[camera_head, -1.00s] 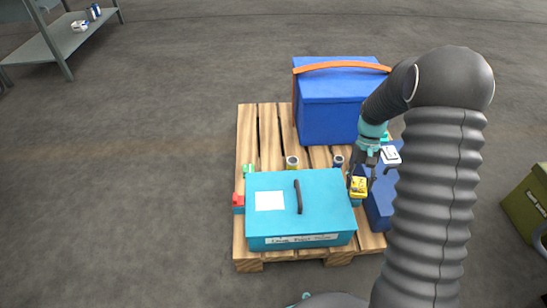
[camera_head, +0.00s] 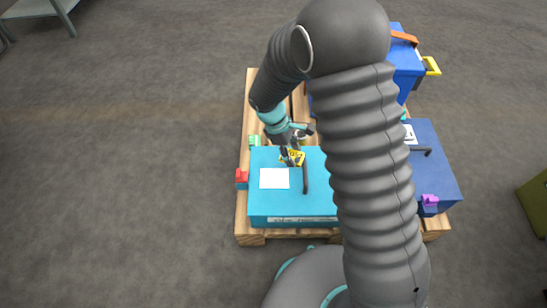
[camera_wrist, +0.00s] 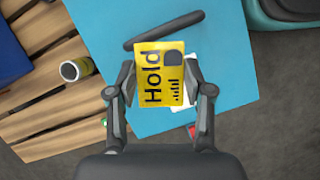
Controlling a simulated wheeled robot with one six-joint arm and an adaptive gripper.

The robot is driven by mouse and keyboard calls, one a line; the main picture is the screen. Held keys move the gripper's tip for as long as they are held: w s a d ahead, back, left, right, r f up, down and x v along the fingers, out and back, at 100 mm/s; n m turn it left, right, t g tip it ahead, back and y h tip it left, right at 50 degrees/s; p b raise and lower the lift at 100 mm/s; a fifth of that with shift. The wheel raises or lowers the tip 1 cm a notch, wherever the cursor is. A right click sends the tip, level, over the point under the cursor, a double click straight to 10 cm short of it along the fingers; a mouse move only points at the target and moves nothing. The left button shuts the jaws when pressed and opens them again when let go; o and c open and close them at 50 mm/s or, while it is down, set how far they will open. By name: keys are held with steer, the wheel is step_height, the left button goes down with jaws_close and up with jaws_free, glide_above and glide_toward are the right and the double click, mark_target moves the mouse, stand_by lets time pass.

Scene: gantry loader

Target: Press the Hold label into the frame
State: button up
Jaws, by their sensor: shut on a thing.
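The yellow Hold label (camera_wrist: 158,80) is between the two fingers of my gripper (camera_wrist: 160,88), which is shut on it. In the wrist view its printed face, with "Hold" and a dark bar pattern, is toward the camera. In the head view the label (camera_head: 293,158) hangs below my gripper (camera_head: 291,152), over the back edge area of the teal case lid (camera_head: 320,170). The white rectangle (camera_head: 274,178) on the lid, which looks like the frame, lies just in front and to the left. In the wrist view the label partly covers the white rectangle (camera_wrist: 188,97).
A dark handle (camera_head: 306,178) stands on the lid close right of the label. A red latch (camera_head: 241,176) sits at the lid's left. A blue case (camera_head: 430,165) is to the right. Wooden pallet slats (camera_head: 252,105) lie behind. My arm hides much of the right side.

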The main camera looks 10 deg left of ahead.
mark_target(278, 178)
steer(key=s+a+n+t, duration=0.2)
steer(key=s+a+n, duration=0.1)
steer(key=a+n, duration=0.15)
steer(key=shift+m+g, duration=0.25)
steer(key=shift+g, duration=0.05)
steer(key=shift+s+a+f+b, duration=0.15)
steer(key=shift+f+b, duration=1.15)
steer(key=shift+f, duration=0.65)
steer(key=shift+a+f+b, duration=0.1)
steer(key=shift+f+b, duration=1.15)
steer(key=shift+f, duration=0.7)
steer(key=shift+d+p, duration=0.1)
steer(key=shift+p, duration=0.2)
steer(key=shift+f, duration=0.2)
steer(key=shift+f, duration=0.15)
